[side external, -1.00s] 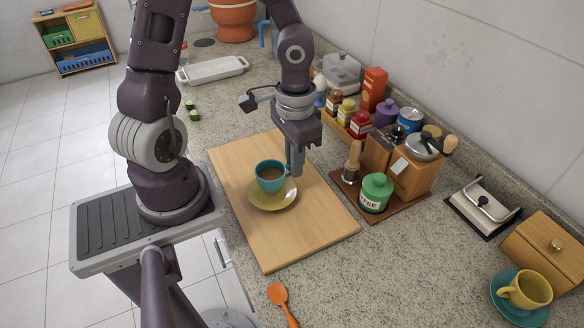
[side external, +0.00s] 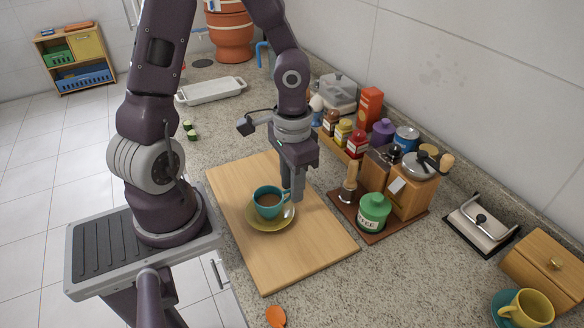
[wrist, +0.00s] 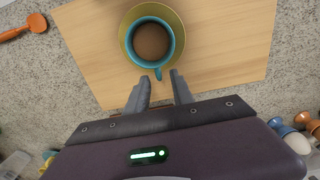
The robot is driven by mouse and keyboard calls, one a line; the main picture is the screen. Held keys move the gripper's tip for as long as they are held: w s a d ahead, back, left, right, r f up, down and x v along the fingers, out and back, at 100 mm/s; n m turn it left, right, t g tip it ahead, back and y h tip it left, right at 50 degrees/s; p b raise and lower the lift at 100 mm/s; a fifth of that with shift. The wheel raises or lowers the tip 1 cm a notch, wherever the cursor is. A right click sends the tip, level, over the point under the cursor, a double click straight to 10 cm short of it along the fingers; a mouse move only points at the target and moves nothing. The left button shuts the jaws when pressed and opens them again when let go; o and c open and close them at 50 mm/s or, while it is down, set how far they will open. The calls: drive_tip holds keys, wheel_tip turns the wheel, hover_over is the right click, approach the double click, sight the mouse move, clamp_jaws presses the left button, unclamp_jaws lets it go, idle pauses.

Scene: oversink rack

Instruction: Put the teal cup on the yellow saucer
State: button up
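The teal cup (side external: 268,203), with brown liquid inside, stands upright on the yellow saucer (side external: 270,226), which lies on the wooden board. In the wrist view the cup (wrist: 170,58) sits within the ring of the saucer (wrist: 124,42). My gripper (side external: 291,196) is at the cup's right, at the handle side. In the wrist view my gripper's (wrist: 159,77) two fingers are apart, with the handle between their tips and a visible gap. The cup's base is hidden by its own body from above.
The wooden board (side external: 310,245) has bare room around the saucer. A green jar (side external: 374,212) and wooden grinder (side external: 410,190) stand on a brown tray at the right. A yellow cup (side external: 528,307) on a teal saucer is front right. An orange spoon (side external: 276,316) lies in front.

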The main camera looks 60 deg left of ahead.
wheel_tip(320, 180, up, 11)
drive_tip(key=s+d+r+t, duration=0.4)
drive_tip(key=s+r+t, duration=0.1)
drive_tip(key=s+r, duration=0.3)
drive_tip(key=shift+s+t, duration=0.3)
drive_tip(key=shift+s, duration=0.25)
drive_tip(key=shift+r, duration=0.1)
idle(0.6)
